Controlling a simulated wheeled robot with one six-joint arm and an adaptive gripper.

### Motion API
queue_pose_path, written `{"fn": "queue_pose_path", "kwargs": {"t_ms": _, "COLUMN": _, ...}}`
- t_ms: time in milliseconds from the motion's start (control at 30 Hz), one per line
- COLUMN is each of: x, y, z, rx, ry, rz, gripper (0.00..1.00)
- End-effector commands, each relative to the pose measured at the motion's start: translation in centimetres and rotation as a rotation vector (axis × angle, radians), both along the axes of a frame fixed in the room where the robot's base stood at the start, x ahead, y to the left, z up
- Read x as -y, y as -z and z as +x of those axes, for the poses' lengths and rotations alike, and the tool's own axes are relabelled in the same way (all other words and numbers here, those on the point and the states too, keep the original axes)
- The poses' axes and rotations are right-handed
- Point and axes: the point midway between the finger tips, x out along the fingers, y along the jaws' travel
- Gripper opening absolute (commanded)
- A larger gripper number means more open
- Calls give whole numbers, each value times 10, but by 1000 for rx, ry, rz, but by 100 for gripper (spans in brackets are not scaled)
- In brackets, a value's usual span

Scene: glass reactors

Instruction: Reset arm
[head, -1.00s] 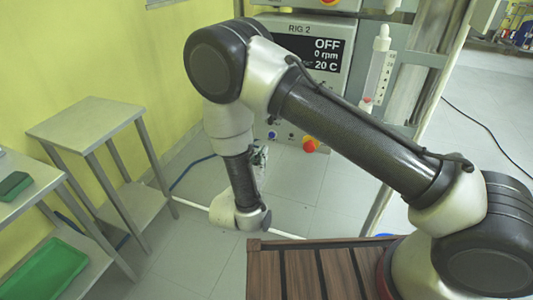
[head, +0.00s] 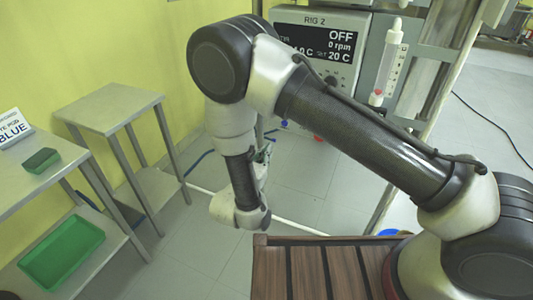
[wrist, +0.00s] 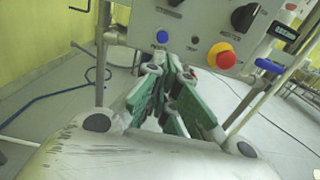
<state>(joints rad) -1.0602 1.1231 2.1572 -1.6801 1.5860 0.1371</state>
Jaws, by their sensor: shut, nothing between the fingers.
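My arm (head: 345,115) is bent in the head view, with its elbow high and its wrist hanging down at the middle. In the wrist view my gripper (wrist: 172,78) is shut and empty, its green-padded fingers together. It points toward the front of a grey control box (wrist: 200,35). In the head view the gripper is mostly hidden behind my wrist.
The RIG 2 control box (head: 325,48) reads OFF, with a metal frame and a syringe-like tube (head: 388,65) beside it. A small steel table (head: 112,108) stands left. A bench (head: 22,172) holds a green block (head: 41,160) above a green tray (head: 62,252).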

Motion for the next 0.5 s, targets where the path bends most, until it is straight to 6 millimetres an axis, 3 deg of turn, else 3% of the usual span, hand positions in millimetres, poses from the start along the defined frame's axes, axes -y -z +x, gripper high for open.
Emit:
{"fn": "queue_pose_path", "kwargs": {"t_ms": 267, "x": 1, "y": 4, "z": 0, "rx": -19, "ry": 6, "rz": -3, "gripper": 0}}
{"fn": "queue_pose_path", "kwargs": {"t_ms": 367, "x": 20, "y": 12, "z": -5, "rx": -57, "ry": 78, "rz": -4, "gripper": 0}}
{"fn": "queue_pose_path", "kwargs": {"t_ms": 500, "x": 69, "y": 21, "z": -22, "rx": -118, "ry": 251, "rz": -8, "gripper": 0}}
